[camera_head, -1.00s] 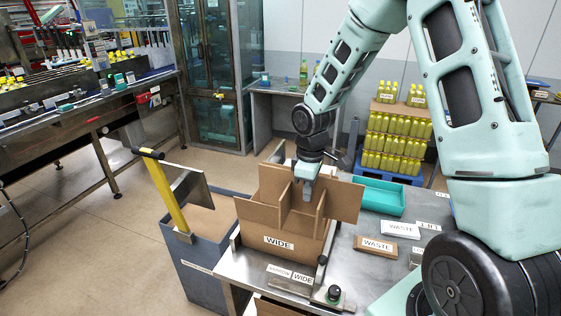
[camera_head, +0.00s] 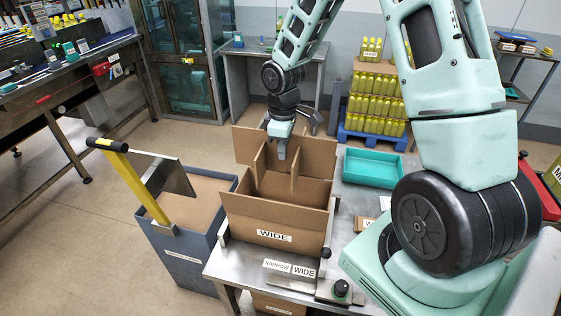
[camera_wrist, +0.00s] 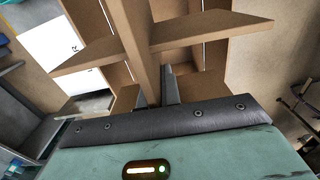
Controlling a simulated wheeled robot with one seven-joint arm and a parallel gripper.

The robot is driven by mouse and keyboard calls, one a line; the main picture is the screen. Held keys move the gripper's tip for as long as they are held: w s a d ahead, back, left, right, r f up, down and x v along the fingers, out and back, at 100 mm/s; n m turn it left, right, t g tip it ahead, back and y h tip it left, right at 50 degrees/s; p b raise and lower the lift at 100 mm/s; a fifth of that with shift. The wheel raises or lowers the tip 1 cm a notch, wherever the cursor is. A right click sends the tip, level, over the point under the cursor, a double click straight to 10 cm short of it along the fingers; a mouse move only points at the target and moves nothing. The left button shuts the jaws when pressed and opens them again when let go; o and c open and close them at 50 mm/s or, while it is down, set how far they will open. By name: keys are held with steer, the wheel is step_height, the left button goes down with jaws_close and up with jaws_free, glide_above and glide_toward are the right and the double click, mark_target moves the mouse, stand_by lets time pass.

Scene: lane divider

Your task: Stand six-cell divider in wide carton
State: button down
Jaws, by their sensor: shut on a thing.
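The brown cardboard divider (camera_head: 298,164) stands upright, with crossed panels, at the wide carton (camera_head: 305,243). Its lower part is hidden behind the carton's front side, so I cannot tell how deep it sits. The carton stands open at the top on the metal bench, with a WIDE label on its front. My gripper (camera_head: 282,154) points down over the carton and is shut on the divider. In the wrist view, my gripper's fingers (camera_wrist: 168,88) close at a divider panel (camera_wrist: 142,40), with cross panels spreading to both sides.
A grey bin (camera_head: 190,264) with a yellow-handled tool (camera_head: 140,185) stands left of the bench (camera_head: 225,262). A teal tray (camera_head: 370,168) lies right of the carton. A black knob (camera_head: 341,287) is at the bench front. Yellow bottles (camera_head: 377,104) stand stacked behind.

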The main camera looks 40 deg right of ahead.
mark_target(283, 170)
step_height(283, 170, down, 5)
steer(key=shift+w+r+b, duration=0.1)
steer(key=shift+b, duration=0.95)
step_height(283, 170, down, 19)
steer(key=b, duration=1.3)
steer(key=shift+r, duration=0.15)
steer(key=shift+f+b, duration=0.55)
steer(key=shift+f, duration=0.05)
steer(key=c, duration=1.5)
jaws_free()
step_height(283, 170, up, 17)
steer(key=shift+r+b, duration=0.2)
steer(key=shift+b, duration=0.45)
